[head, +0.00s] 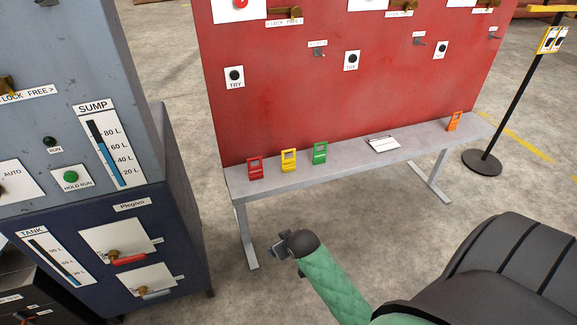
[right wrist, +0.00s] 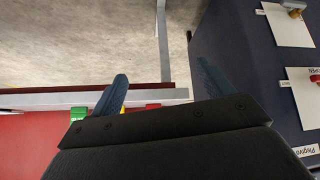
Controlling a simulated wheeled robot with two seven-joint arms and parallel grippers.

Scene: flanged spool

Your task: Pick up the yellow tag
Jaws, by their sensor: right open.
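The yellow tag (head: 289,160) stands upright on the grey bench (head: 350,155), between a red tag (head: 255,167) on its left and a green tag (head: 320,153) on its right. My right gripper (head: 280,243) is in front of the bench, below and apart from the yellow tag in the head view. In the right wrist view my right gripper (right wrist: 162,72) has its two fingers spread, with nothing held between them. There the green tag (right wrist: 79,113) shows past one finger, and the yellow tag is mostly hidden by the gripper. My left gripper is not in view.
A red panel (head: 340,90) with switches rises behind the bench. A white label plate (head: 383,144) and an orange tag (head: 454,121) are farther right on the bench. A blue cabinet (head: 135,235) stands left. A black post (head: 510,95) stands right.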

